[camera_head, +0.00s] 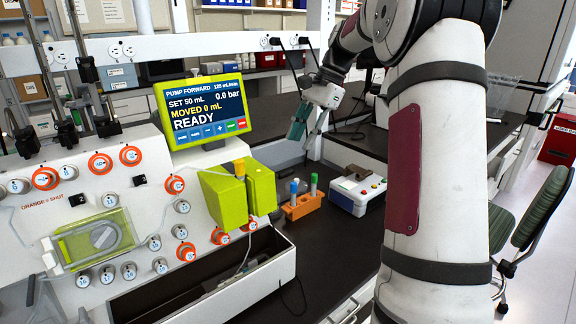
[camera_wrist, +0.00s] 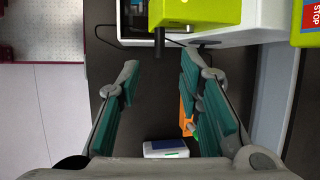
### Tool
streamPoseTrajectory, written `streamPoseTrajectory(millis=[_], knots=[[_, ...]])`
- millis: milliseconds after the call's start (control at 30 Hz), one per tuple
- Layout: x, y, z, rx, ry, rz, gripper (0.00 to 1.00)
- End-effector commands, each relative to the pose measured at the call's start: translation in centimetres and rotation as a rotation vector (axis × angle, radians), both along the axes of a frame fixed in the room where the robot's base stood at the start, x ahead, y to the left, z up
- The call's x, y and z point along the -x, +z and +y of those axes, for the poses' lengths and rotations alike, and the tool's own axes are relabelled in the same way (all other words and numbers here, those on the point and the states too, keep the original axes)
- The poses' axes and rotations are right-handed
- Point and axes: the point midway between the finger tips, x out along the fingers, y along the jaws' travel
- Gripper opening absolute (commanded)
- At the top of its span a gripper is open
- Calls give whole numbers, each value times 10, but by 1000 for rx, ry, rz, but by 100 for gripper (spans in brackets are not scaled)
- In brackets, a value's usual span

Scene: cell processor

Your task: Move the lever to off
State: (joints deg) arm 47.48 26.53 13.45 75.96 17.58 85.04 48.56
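The white cell processor panel (camera_head: 30,235) fills the left of the head view, with several orange and grey round valve knobs. I cannot tell for certain which part is the lever. A green block (camera_head: 262,188) juts from its right side beside another green block with a yellow cap. Green block parts (camera_wrist: 195,12) also show at the top of the wrist view, with a dark bar (camera_wrist: 158,43) below them. My gripper (camera_head: 305,123) hangs right of the screen, above the dark bench. Its teal fingers are apart and empty in the wrist view (camera_wrist: 158,105).
The yellow-framed screen (camera_head: 203,110) reads READY. An orange rack (camera_head: 303,206) with several capped tubes and a white box (camera_head: 352,196) with a blue top stand on the dark bench (camera_head: 325,235). An open trough (camera_head: 200,290) lies below the panel. A green chair (camera_head: 545,208) stands right.

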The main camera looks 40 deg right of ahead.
Motion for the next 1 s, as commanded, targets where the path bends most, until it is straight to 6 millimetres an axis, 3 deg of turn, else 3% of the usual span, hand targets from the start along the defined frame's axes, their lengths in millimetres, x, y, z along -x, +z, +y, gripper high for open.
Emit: streamPoseTrajectory(millis=[200, 400, 600, 867, 900, 1000], knots=[[-5, -40, 18, -2, 2, 2, 33], [-9, -66, 28, 0, 2, 1, 33], [-12, -77, 33, 2, 2, 0, 33], [-12, -79, 34, 2, 2, 0, 33], [-12, -79, 34, 2, 1, -1, 31], [-12, -79, 34, 2, 1, -1, 8]])
